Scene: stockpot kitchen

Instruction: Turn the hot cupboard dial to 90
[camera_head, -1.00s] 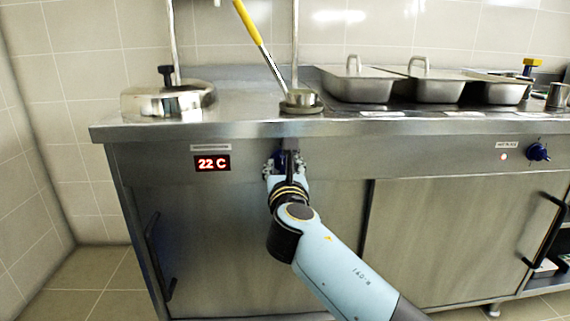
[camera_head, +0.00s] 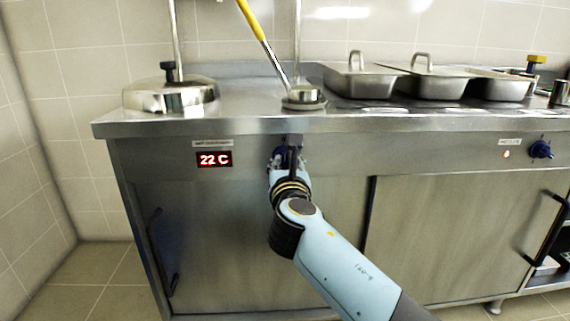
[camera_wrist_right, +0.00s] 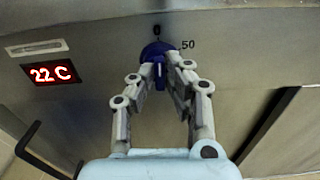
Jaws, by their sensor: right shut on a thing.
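The hot cupboard dial is a blue knob (camera_wrist_right: 157,50) on the steel front panel. In the right wrist view its ridge points down toward me, with a "0" mark above it and "50" to its upper right. My right gripper (camera_wrist_right: 160,76) is shut on the dial, its fingertips on either side of the ridge. In the head view my right gripper (camera_head: 288,160) hides most of the dial. The red display (camera_head: 214,159) left of the dial reads 22 C, and it also shows in the right wrist view (camera_wrist_right: 52,74). My left gripper is not in view.
A second blue knob (camera_head: 541,149) sits on the right of the panel. The worktop holds a lidded pot (camera_head: 170,97), a yellow-handled ladle (camera_head: 252,22) and lidded steel pans (camera_head: 360,83). Cupboard doors with black handles (camera_head: 160,250) lie below.

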